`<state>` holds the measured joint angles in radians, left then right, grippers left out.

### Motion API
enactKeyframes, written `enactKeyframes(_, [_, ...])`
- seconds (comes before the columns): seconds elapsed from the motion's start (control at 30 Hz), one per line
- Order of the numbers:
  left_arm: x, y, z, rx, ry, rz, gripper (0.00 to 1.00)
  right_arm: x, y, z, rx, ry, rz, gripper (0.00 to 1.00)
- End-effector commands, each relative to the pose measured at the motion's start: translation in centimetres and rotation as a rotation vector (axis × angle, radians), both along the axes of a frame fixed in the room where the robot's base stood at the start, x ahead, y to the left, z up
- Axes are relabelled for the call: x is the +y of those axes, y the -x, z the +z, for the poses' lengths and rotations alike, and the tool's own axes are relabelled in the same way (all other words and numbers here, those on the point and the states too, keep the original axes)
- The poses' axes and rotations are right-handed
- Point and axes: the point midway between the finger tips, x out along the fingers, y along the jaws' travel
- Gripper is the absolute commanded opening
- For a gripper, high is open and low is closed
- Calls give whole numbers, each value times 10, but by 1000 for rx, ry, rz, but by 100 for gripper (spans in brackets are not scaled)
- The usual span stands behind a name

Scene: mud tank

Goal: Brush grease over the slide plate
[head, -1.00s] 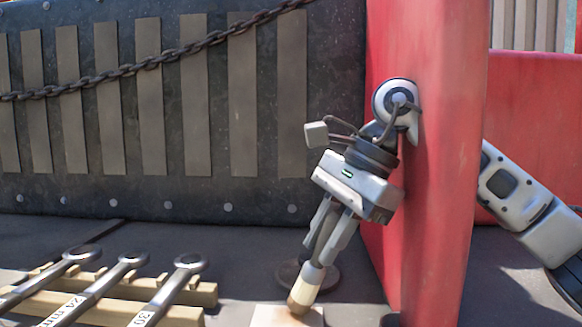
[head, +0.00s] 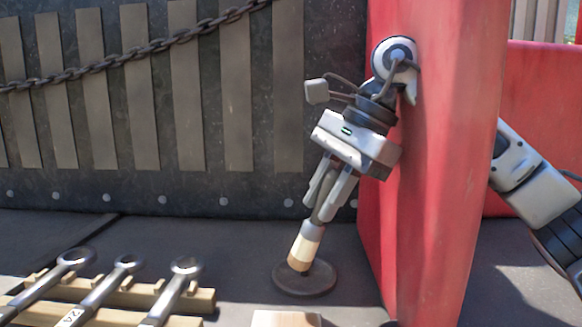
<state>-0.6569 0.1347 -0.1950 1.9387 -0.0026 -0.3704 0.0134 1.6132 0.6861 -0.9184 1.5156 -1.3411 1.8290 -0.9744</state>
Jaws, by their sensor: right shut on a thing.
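My right gripper (head: 328,197), coming from behind the red post, points down and is shut on a brush (head: 309,240). The brush has a pale band and a tan-brown lower end. It tilts slightly, with its tip low and to the left. The tip overlaps the back part of a dark round disc (head: 305,286) on the floor; I cannot tell if they touch. A pale tan block or plate (head: 286,319) shows only its top part at the bottom edge, in front of the disc. I cannot tell for sure which is the slide plate. My left gripper is not in view.
A tall red post (head: 425,170) stands close beside my right gripper. Several wrenches (head: 98,292) lie across a wooden rack (head: 200,299) at the lower left. A dark slatted wall with a chain (head: 130,57) closes the back. Floor between rack and disc is clear.

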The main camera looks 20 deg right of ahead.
Motion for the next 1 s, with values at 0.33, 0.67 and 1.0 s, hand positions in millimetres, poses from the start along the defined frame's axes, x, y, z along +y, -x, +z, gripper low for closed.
enactKeyframes(0.33, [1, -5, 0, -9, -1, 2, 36, -6, 2, 18, 0, 0, -13, 0])
enactKeyframes(0.67, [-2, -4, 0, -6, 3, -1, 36, -6, 2, 18, 0, 0, -12, 0])
enactKeyframes(1.0, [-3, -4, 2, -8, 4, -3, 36, -6, 2, 18, 0, 0, -12, 0])
